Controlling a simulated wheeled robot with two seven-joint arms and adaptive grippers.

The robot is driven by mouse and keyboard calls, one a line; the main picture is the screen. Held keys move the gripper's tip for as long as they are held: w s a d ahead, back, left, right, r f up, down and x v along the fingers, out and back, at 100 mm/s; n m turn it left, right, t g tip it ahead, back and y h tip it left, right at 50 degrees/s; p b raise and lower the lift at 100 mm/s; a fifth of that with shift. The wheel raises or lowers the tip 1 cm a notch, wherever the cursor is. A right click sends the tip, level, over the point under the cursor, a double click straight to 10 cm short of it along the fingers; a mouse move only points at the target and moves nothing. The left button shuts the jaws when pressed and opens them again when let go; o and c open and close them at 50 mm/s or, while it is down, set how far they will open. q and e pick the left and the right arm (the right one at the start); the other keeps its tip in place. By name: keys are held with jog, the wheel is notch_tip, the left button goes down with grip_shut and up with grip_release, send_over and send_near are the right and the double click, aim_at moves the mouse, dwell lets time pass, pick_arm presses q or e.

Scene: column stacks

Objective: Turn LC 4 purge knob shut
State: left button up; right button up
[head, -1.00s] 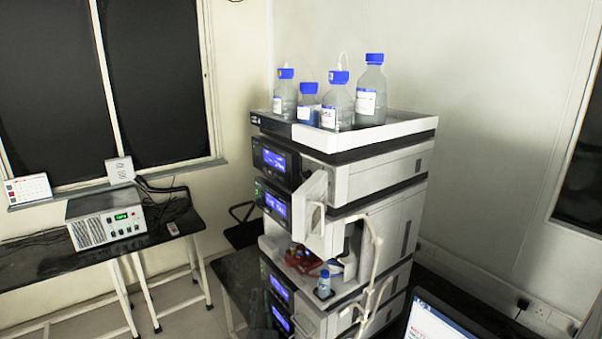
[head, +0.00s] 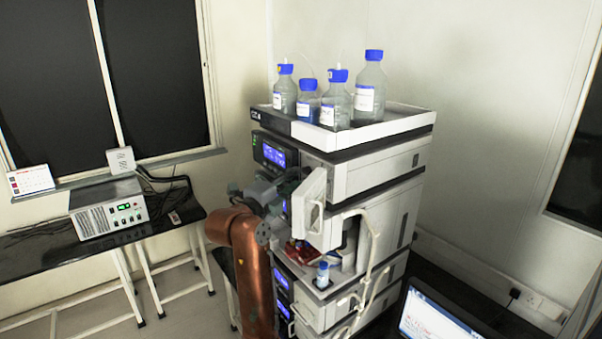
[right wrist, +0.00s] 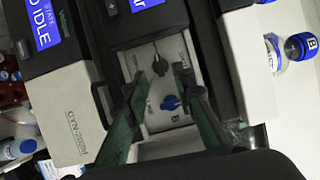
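The instrument stack (head: 352,190) stands in the middle of the head view, with the tray marked LC on top. In the right wrist view a recessed panel (right wrist: 150,52) carries a black knob (right wrist: 160,65) and a blue knob (right wrist: 171,102) beside a letter B. I cannot read which is the purge knob. My right gripper (head: 272,190) is at the stack's front, beside the open white door (head: 312,205). In the right wrist view my right gripper (right wrist: 159,76) is open, its dark green fingers either side of the knobs; contact is not clear. My left gripper is out of view.
Several blue-capped bottles (head: 367,90) stand in the top tray (head: 405,122). Tubing (head: 372,240) hangs by a small vial (head: 322,275). A bench with a grey box (head: 108,215) is at left, a laptop (head: 440,318) at lower right. Lit displays (right wrist: 50,22) flank the panel.

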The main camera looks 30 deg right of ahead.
aim_at(303, 172)
jog(key=shift+p+x, duration=0.45)
jog(key=shift+x, duration=1.65)
jog(key=shift+c, duration=0.4)
grip_shut()
